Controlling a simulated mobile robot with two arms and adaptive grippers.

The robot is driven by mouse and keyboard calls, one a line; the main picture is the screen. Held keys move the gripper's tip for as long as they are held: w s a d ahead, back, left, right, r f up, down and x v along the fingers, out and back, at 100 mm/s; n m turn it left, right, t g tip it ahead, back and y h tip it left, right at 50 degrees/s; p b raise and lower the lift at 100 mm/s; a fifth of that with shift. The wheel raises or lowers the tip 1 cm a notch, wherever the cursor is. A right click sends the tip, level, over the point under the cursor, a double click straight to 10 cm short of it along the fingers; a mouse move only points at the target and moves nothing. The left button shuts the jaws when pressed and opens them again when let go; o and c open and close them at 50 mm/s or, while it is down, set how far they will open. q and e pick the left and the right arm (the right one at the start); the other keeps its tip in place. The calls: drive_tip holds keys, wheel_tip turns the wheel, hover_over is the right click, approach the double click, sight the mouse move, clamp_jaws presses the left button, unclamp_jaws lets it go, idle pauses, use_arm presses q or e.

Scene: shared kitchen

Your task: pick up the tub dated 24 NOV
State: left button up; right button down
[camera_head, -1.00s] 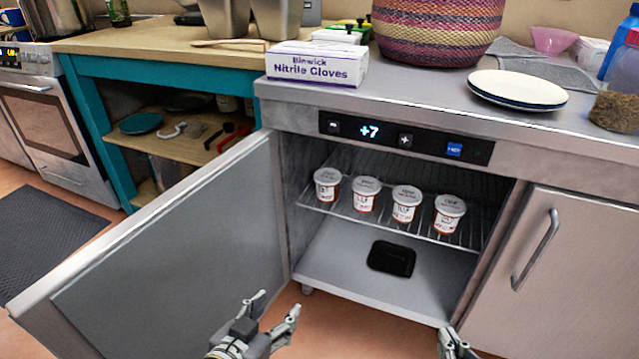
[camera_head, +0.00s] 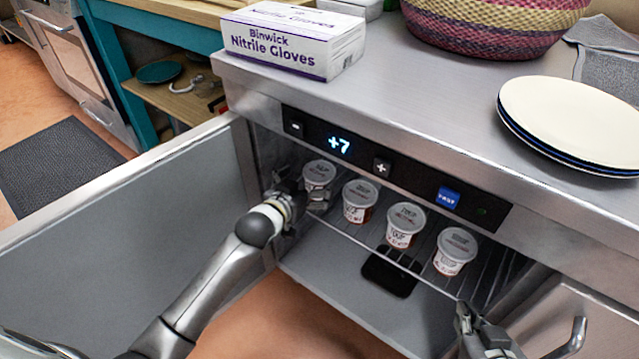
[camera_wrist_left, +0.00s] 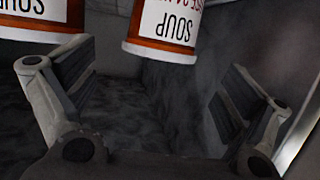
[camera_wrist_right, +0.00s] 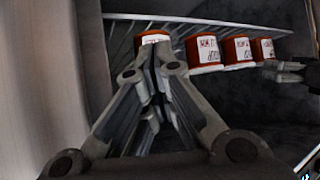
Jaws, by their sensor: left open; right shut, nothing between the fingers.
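Several white-lidded soup tubs stand in a row on the fridge's wire shelf. In the left wrist view this tub (camera_wrist_left: 165,27) appears upside down between the spread fingers (camera_wrist_left: 160,95), with a gap on both sides. Its label reads SOUP, with a cut-off red line that seems to include 24. The other tubs (camera_head: 360,200), (camera_head: 406,225), (camera_head: 455,251) have dates too small to read. My right gripper (camera_head: 470,318) is shut and empty, low at the fridge's right side.
The fridge door (camera_head: 120,240) stands open at the left. A black flat object (camera_head: 390,274) lies on the fridge floor below the shelf. The counter above holds a glove box (camera_head: 290,40), a basket (camera_head: 490,25) and plates (camera_head: 575,115). A second tub (camera_wrist_left: 45,15) is close to the left gripper.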

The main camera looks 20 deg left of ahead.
sight(315, 177)
use_arm(q)
drive_tip(key=shift+x, duration=0.95)
drive_tip(key=b+x, duration=0.1)
drive_tip(key=x, duration=0.1)
drive_tip(key=b+x, duration=0.2)
drive_tip(key=shift+w+f, duration=0.25)
drive_tip(key=shift+f, duration=0.1)
drive_tip(key=shift+w, duration=0.2)
use_arm(e)
drive_tip(key=w+a+r+t+y, duration=0.1)
drive_tip(key=w+r+t, duration=0.1)
drive_tip(key=r+t, duration=0.2)
drive_tip(key=w+a+r+t+y, duration=0.1)
drive_tip(key=r+t, duration=0.3)
drive_tip(key=r, duration=0.5)
drive_tip(key=shift+w+a+r+y, duration=0.25)
drive_tip(key=shift+w+a+y, duration=0.15)
drive_tip(key=shift+w+a, duration=0.35)
use_arm(q)
drive_tip(key=shift+c, duration=0.5)
use_arm(e)
drive_tip(key=shift+w+d, duration=0.1)
use_arm(q)
drive_tip(key=c, duration=1)
drive_tip(key=shift+c, duration=0.8)
drive_tip(key=shift+r, duration=0.15)
use_arm(e)
drive_tip(key=shift+f, duration=0.1)
